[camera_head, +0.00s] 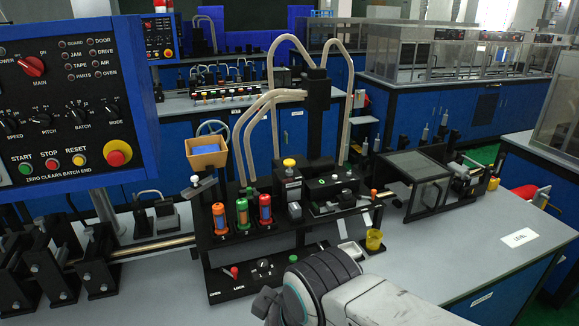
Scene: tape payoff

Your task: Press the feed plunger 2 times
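A yellow-capped plunger (289,163) stands upright on a black block with a small label in the middle of the black machine (275,235). The label is too small to read, so I cannot tell for sure that this is the feed plunger. My arm enters from the bottom centre, in front of the machine. The dark end of my gripper (268,304) shows partly at the bottom edge, low and apart from the yellow cap. Its fingers are not clear, so I cannot tell whether it is open or shut.
Red and green cylinders (242,214) stand left of the block. A lever and dial plate (243,274) lies in front. A yellow cup (374,240) is at right. The control panel (70,100) fills the upper left.

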